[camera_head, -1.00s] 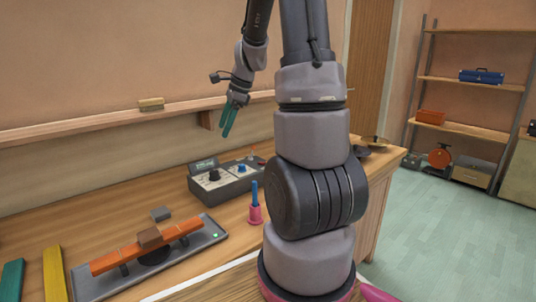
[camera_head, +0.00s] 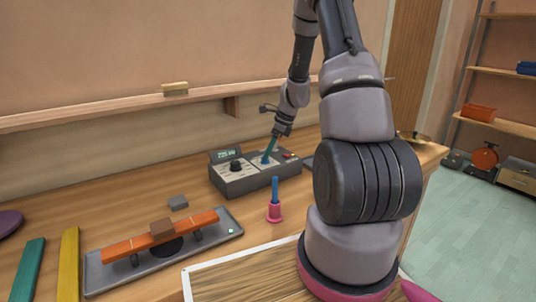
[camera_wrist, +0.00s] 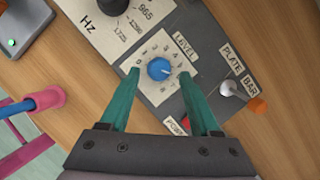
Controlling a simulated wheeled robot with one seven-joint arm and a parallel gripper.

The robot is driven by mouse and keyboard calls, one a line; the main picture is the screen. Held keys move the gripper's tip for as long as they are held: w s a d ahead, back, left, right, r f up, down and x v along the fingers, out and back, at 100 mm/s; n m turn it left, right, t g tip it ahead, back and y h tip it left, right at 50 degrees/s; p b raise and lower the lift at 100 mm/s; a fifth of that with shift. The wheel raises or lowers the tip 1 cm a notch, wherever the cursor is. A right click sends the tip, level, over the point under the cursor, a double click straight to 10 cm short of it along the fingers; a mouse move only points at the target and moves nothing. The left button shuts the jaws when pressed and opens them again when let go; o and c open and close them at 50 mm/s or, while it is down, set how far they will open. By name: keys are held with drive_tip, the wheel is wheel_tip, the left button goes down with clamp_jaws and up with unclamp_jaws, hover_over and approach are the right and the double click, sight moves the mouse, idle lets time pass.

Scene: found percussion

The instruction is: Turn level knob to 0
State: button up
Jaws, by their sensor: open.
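The level knob (camera_wrist: 158,69) is a round blue dial on a pale numbered plate marked LEVEL in the wrist view; a light pointer mark shows on it, but I cannot tell the exact number it indicates. It sits on a grey control box (camera_head: 225,184) on the bench. My gripper (camera_wrist: 160,82) has two teal fingers, spread apart, one on each side of the knob in the picture, with nothing between them touching it visibly. In the head view my gripper (camera_head: 269,152) hangs tilted over the box and partly hides the blue knob.
A black knob (camera_head: 236,165) with an Hz scale is on the same box. A pink stand with a blue handle (camera_head: 274,211) stands in front. An orange bar instrument (camera_head: 130,250) lies left.

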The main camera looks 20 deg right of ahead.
drive_tip(key=shift+x, duration=0.8)
drive_tip(key=shift+a, duration=0.1)
clamp_jaws()
